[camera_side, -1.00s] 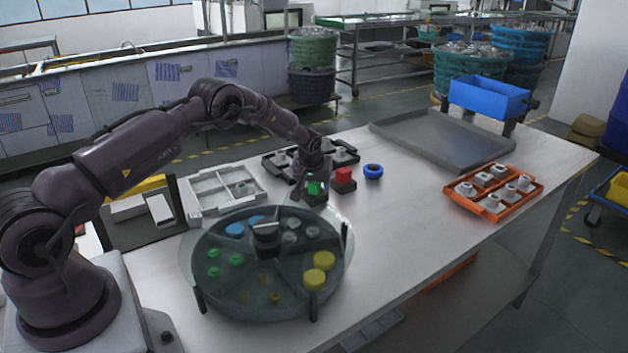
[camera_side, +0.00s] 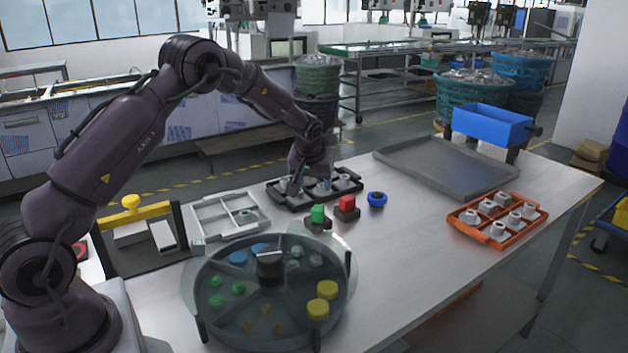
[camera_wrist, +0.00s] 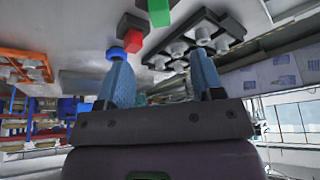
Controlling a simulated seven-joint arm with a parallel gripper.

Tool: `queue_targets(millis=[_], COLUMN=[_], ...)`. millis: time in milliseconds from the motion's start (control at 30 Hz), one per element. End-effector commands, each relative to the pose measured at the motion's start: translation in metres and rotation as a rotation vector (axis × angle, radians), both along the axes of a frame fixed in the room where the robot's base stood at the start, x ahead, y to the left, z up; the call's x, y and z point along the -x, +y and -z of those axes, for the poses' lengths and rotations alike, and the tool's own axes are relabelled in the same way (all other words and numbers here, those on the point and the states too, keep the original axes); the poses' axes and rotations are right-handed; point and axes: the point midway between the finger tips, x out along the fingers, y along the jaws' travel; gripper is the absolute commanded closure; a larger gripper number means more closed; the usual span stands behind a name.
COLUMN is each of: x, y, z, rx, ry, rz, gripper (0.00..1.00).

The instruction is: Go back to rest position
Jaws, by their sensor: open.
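My gripper (camera_side: 308,188) is raised above the table, in front of the black tray in the side view. In the wrist view my gripper (camera_wrist: 163,85) shows two blue fingers well apart with nothing between them. A green button block (camera_side: 318,213) and a red button block (camera_side: 346,203) stand on the table just below and to the right of my gripper. A blue ring (camera_side: 377,199) lies to the right of the red block. The fingertips are partly hard to make out in the side view.
A black tray (camera_side: 273,194) with grey parts is behind my gripper. A round divided turntable (camera_side: 222,301) stands in front. A light grey sectioned box (camera_side: 208,221) is at left. An orange tray (camera_side: 469,230) with several grey parts, a grey flat tray (camera_side: 420,165) and a blue bin (camera_side: 492,121) are at right.

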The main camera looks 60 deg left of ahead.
Motion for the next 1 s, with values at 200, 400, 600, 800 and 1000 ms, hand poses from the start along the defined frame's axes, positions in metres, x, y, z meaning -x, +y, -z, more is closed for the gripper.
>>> queue_targets(millis=[200,400,600,800,1000], x=[0.0,0.014,0.062,0.108,0.171], y=[0.0,-0.005,-0.035,-0.077,-0.128], z=[0.0,0.012,-0.002,-0.055,-0.113], rx=[0.0,0.003,0.055,0.089,0.104], ry=[0.001,0.082,0.214,0.251,0.243], rz=[0.001,0.064,0.175,0.303,0.461], gripper=[0.39,0.39,0.39,0.39,0.39])
